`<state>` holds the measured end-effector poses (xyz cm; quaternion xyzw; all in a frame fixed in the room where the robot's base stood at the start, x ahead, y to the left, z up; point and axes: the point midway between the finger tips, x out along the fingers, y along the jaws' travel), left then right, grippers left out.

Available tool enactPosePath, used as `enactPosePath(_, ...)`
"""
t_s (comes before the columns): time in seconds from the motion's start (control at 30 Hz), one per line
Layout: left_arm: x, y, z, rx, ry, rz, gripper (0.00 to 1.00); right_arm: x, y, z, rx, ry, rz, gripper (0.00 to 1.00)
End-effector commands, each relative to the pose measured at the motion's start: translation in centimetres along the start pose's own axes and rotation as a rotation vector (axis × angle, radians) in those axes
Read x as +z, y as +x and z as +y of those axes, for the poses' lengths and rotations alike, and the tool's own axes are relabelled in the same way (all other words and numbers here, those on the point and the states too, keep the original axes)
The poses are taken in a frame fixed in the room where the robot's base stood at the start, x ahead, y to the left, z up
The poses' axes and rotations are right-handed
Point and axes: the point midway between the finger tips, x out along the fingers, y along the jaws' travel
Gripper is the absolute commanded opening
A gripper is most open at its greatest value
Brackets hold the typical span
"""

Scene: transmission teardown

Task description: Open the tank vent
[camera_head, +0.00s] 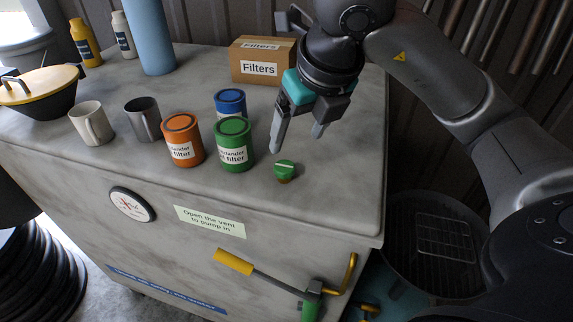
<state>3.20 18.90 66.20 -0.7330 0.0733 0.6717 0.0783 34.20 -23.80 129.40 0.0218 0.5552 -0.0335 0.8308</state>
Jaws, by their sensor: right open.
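A small green knob (284,170) with a white stripe and a brownish base stands on the grey tank top (335,190), near its front edge; it looks like the vent. My right gripper (298,134) is open and empty, pointing down, with its fingertips a little above and behind the knob in the picture. I see no contact between them. A label (210,221) on the tank's front reads "Open the vent to pump in". My left gripper is not in view.
Green (233,144), orange (182,140) and blue (230,103) filter cans stand left of the knob. A Filters box (262,62) is behind. A yellow-handled lever (232,262) is on the tank's front. The top right of the knob is clear.

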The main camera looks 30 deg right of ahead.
Motion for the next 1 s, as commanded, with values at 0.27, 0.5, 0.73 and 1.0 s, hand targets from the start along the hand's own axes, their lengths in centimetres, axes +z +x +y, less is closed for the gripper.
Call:
enactPosePath(0.27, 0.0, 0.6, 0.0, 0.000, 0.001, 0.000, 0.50, -0.2, 5.3, 0.0, 0.000, 0.001, 0.007, 0.79)
enactPosePath(0.5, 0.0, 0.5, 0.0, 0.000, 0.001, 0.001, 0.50, 0.0, 8.9, 0.0, 0.001, 0.001, 0.003, 0.79)
enactPosePath(0.73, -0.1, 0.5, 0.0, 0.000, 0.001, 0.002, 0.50, 0.0, 10.0, 0.1, 0.002, -0.002, 0.000, 0.79)
enactPosePath(1.0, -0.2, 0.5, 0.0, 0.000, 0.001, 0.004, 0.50, 0.0, 10.0, 0.1, 0.002, -0.001, 0.000, 0.73)
